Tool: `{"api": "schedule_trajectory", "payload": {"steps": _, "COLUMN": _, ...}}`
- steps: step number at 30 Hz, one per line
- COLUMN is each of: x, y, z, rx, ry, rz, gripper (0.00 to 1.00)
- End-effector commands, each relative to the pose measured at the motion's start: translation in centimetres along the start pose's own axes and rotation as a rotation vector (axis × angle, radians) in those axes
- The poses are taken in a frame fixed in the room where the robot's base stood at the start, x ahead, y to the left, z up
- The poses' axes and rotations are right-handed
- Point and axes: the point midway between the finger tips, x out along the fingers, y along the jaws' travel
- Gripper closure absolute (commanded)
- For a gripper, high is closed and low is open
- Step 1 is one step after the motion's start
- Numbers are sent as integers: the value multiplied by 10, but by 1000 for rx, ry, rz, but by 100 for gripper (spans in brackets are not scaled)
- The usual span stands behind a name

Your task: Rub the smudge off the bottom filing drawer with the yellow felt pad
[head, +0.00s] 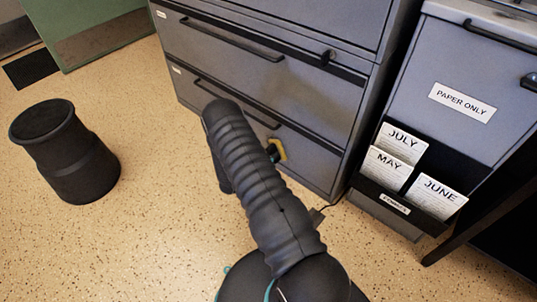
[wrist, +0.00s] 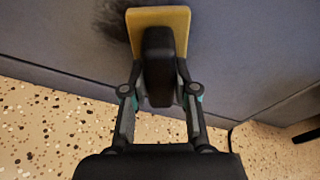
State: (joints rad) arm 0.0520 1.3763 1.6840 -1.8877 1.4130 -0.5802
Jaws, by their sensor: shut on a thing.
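The yellow felt pad (wrist: 158,16) has a black handle (wrist: 158,68), and my gripper (wrist: 159,88) is shut on that handle. In the head view the pad (head: 281,149) shows as a small yellow edge beyond my arm, in front of the bottom filing drawer (head: 312,163). In the wrist view the pad is at the grey drawer face (wrist: 60,45); I cannot tell whether it touches. A dark smudge (wrist: 108,14) shows on that face beside the pad's upper left, partly hidden by the pad. My arm hides part of the bottom drawer in the head view.
A black bin-like stool (head: 65,155) stands on the speckled floor (head: 130,240) at the left. A grey "PAPER ONLY" bin (head: 455,70) with month cards (head: 390,168) stands right of the cabinet. A dark cable (wrist: 229,135) runs near the cabinet's foot. Floor between stool and cabinet is clear.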

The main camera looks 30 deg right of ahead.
Motion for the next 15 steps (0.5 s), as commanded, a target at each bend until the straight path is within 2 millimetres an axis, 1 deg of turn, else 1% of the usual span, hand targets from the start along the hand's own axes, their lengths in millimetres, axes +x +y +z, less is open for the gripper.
{"api": "schedule_trajectory", "payload": {"steps": 3, "x": 1, "y": -10, "z": -4, "rx": 0, "ry": 2, "rz": -5, "gripper": 100}}
{"api": "schedule_trajectory", "payload": {"steps": 9, "x": 1, "y": -22, "z": -11, "rx": 0, "ry": 1, "rz": -3, "gripper": 100}}
{"api": "schedule_trajectory", "payload": {"steps": 15, "x": 1, "y": -24, "z": -14, "rx": 1, "ry": 0, "rz": -1, "gripper": 100}}
